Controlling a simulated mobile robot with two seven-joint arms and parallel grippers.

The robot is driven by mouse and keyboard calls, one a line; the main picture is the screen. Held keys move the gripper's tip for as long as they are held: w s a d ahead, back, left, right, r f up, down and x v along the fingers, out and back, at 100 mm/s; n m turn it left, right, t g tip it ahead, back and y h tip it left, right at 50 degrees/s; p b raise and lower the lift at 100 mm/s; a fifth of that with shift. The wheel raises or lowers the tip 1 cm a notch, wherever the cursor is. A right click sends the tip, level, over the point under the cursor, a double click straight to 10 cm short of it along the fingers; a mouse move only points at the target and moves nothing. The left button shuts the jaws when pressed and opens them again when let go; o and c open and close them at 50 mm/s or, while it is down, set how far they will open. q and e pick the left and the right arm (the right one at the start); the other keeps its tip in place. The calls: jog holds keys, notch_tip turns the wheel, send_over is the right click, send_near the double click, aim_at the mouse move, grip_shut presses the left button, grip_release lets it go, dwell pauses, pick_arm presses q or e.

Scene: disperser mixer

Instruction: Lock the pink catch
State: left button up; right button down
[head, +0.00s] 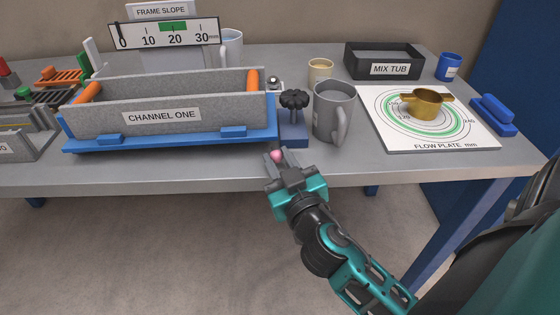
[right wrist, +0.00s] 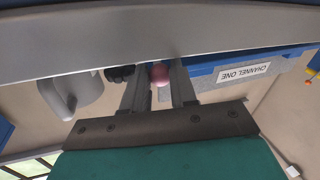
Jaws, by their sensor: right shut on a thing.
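The pink catch (head: 276,155) is a small round pink knob at the front of the blue block (head: 294,134) with a black star-shaped knob (head: 294,99), right of the CHANNEL ONE trough (head: 160,113). My right gripper (head: 277,158) reaches up to it from the front edge of the table and is shut on it. In the right wrist view the pink catch (right wrist: 159,75) sits between the two fingers. The catch's mount is mostly hidden by the fingers. My left gripper is not in view.
A grey mug (head: 333,112) stands close to the right of the block. Further right are the flow plate (head: 470,134) with a brass cup (head: 425,104), the mix tub (head: 384,56) and a blue brush-like block (head: 493,114). The table's front strip is clear.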

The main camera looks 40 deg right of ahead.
jog(key=shift+w+a+f+m+h+b, duration=0.15)
jog(key=shift+m+h+b, duration=0.25)
jog(key=shift+h+b, duration=0.2)
jog(key=shift+a+h, duration=0.1)
jog(key=shift+h, duration=0.2)
jog(key=shift+m+g, duration=0.3)
jog(key=c, duration=1.3)
grip_release()
jog(key=o, duration=0.4)
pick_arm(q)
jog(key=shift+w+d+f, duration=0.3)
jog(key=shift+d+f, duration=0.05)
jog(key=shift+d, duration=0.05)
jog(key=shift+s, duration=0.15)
